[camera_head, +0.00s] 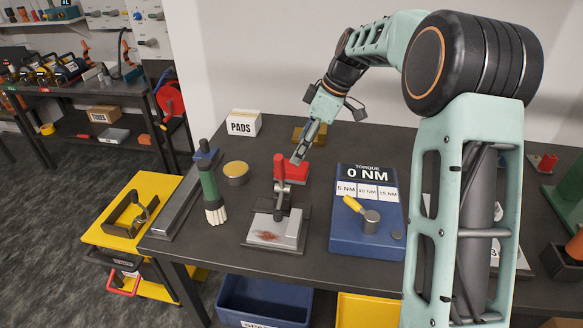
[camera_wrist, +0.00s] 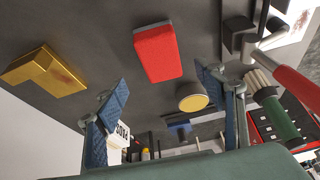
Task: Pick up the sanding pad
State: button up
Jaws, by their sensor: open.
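The red block (camera_head: 294,171), which looks like the sanding pad, lies on the dark bench top behind the toggle clamp. In the wrist view the red block (camera_wrist: 155,52) shows a flat red face and a thin grey edge. My gripper (camera_head: 299,156) is above the bench by the block and hides part of it in the head view. In the wrist view my gripper (camera_wrist: 161,82) has its two blue fingers spread wide with nothing between them. The red block appears beyond the fingertips, apart from them.
A toggle clamp (camera_head: 281,197) with a red handle stands just in front of the block. A gold block (camera_wrist: 43,72) lies to one side. A round yellow-topped tin (camera_head: 236,170), a green brush (camera_head: 208,188), a PADS box (camera_head: 243,123) and a blue torque tester (camera_head: 350,235) stand around.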

aim_at(292, 165)
jog(key=x, duration=0.8)
jog(key=shift+s+d+p, duration=0.1)
jog(key=shift+p, duration=0.25)
jog(key=c, duration=1.2)
jog(key=shift+o, duration=0.2)
notch_tip(292, 165, up, 10)
